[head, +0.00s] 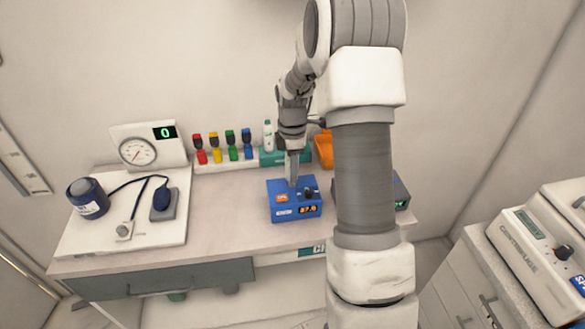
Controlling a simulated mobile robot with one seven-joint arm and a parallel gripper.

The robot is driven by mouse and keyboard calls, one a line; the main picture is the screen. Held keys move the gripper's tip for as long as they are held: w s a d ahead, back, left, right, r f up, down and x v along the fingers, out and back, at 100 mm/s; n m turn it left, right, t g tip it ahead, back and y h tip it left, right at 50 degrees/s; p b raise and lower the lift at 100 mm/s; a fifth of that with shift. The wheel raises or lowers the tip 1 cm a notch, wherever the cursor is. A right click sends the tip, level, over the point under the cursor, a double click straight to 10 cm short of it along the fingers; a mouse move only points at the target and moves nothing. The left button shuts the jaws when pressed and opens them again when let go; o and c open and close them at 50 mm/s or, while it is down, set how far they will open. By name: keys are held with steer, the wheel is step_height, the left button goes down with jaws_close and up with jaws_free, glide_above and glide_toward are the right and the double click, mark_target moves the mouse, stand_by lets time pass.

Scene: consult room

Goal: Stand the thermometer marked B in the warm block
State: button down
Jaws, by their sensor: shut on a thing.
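No letter B can be read. A white and green upright thing (268,134) stands behind in a teal holder (270,158); I cannot tell if it is another thermometer.
A gauge (138,151) with cuff parts sits on a white board (150,232) at left. An orange bin (324,148) is behind my arm. A centrifuge (535,255) stands at right. The worktop left of the block is clear.

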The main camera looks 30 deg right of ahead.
steer(key=shift+f+b, duration=0.4)
steer(key=shift+f, duration=0.25)
steer(key=c, duration=0.6)
jaws_free()
steer(key=shift+o, duration=0.2)
step_height(320, 180, up, 17)
steer(key=shift+r, duration=0.25)
